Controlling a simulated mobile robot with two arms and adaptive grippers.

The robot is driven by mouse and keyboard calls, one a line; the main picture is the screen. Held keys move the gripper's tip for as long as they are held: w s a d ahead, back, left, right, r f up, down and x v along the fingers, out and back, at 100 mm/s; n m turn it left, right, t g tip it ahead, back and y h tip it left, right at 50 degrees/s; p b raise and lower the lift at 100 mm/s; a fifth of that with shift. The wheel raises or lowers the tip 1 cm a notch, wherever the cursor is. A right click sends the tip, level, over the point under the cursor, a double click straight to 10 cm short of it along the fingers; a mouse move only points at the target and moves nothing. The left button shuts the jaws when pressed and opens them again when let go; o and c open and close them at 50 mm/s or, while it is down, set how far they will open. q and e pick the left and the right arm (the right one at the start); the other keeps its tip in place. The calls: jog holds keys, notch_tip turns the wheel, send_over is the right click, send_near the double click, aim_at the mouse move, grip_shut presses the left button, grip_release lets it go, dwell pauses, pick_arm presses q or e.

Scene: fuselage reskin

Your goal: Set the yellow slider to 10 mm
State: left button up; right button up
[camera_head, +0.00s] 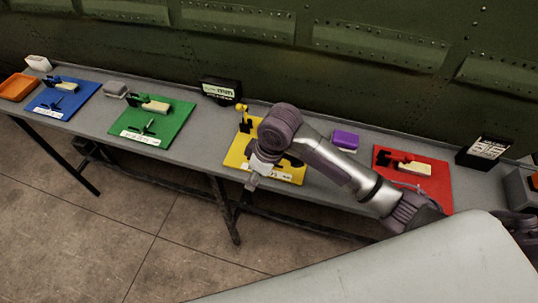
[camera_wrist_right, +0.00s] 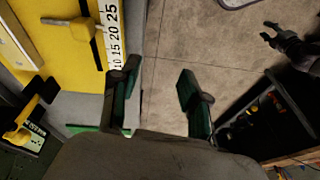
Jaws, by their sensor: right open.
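The yellow board (camera_head: 233,157) lies on the bench, partly hidden by my right arm. In the right wrist view the yellow board (camera_wrist_right: 62,55) fills the upper left. A yellow slider knob (camera_wrist_right: 82,28) stands on it, beside a white scale strip (camera_wrist_right: 112,35) marked 10, 15, 20 and 25. The knob appears level with the upper numbers, but its exact reading cannot be told. My right gripper (camera_head: 255,178) is over the board's front edge; in the wrist view its fingers (camera_wrist_right: 160,95) are apart and empty, to the right of the knob.
A black display marked mm (camera_head: 220,91) stands behind the board. The green board (camera_head: 172,127) and blue board (camera_head: 62,97) lie left, the red board (camera_head: 437,182) right. A purple block (camera_head: 345,139) lies between. Open floor (camera_head: 130,230) is in front. A dark gripper-like shape (camera_wrist_right: 290,45) hangs over it.

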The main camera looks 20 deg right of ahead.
jog(key=w+d+r+n+g+h, duration=0.1)
jog(key=w+d+r+n+h, duration=0.15)
jog(key=w+d+r, duration=0.6)
jog(key=shift+m, duration=0.45)
jog(key=f, duration=0.4)
jog(key=s+a+f+p, duration=0.1)
jog(key=f, duration=0.3)
jog(key=s+a+f+p, duration=0.1)
jog(key=f, duration=0.3)
jog(key=shift+a+f, duration=0.2)
jog(key=shift+f, duration=0.1)
grip_shut()
jog(key=shift+w+a, duration=0.1)
